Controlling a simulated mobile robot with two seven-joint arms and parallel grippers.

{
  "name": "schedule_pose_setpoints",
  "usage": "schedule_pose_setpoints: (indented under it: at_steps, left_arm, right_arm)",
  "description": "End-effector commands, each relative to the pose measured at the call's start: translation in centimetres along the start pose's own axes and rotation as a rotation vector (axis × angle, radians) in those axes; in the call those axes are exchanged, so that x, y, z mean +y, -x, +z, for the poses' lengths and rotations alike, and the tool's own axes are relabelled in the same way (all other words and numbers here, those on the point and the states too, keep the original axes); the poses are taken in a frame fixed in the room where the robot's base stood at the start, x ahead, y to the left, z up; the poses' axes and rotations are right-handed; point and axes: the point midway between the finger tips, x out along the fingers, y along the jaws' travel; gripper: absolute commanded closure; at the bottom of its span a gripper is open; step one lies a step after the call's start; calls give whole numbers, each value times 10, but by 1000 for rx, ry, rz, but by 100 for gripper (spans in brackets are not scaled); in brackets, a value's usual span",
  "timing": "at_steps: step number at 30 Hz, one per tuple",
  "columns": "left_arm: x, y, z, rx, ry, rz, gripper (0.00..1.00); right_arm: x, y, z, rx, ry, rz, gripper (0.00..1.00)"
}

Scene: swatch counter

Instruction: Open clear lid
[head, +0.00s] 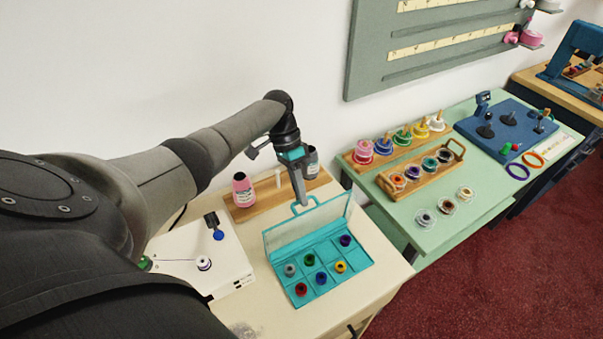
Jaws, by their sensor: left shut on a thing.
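A teal compartment box (325,283) sits on the light counter, with several small coloured spools in its compartments. Its clear lid (318,222) stands raised at the box's back edge, roughly upright, with a teal handle (304,206) at its top. My left gripper (304,201) points down at the handle and is shut on it. The fingertips partly cover the handle. My right gripper is not in view.
A pink bottle (243,190) stands on a wooden rack (256,206) behind the box. A white board (190,262) with a spool lies left. A green table (448,228) with spool racks stands right.

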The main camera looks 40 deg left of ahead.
Motion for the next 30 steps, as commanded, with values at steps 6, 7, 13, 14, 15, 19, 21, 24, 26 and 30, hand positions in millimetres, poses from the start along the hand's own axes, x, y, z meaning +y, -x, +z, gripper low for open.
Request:
schedule_pose_setpoints:
  at_steps: [6,7,13,14,15,19,21,24,26,30]
  left_arm:
    - [-3,-11,5,-19,5,7,100]
    - [-4,-11,5,-19,4,7,100]
    - [-4,-11,5,-20,4,9,100]
    - [-4,-11,5,-20,4,9,100]
    - [-4,-11,5,-21,4,9,100]
    - [-4,-11,5,-21,4,9,100]
    - [-4,-11,5,-21,4,9,100]
    - [-4,-11,5,-20,4,9,81]
    - [-4,-10,4,-18,4,8,75]
    - [-4,-8,3,-13,2,7,59]
  right_arm:
    - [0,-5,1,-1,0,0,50]
    - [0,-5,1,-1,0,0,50]
    - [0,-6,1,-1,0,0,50]
    - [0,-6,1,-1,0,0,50]
    - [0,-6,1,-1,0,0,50]
    - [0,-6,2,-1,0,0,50]
    - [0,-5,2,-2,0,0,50]
    - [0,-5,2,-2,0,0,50]
    - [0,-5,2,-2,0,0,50]
    - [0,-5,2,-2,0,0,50]
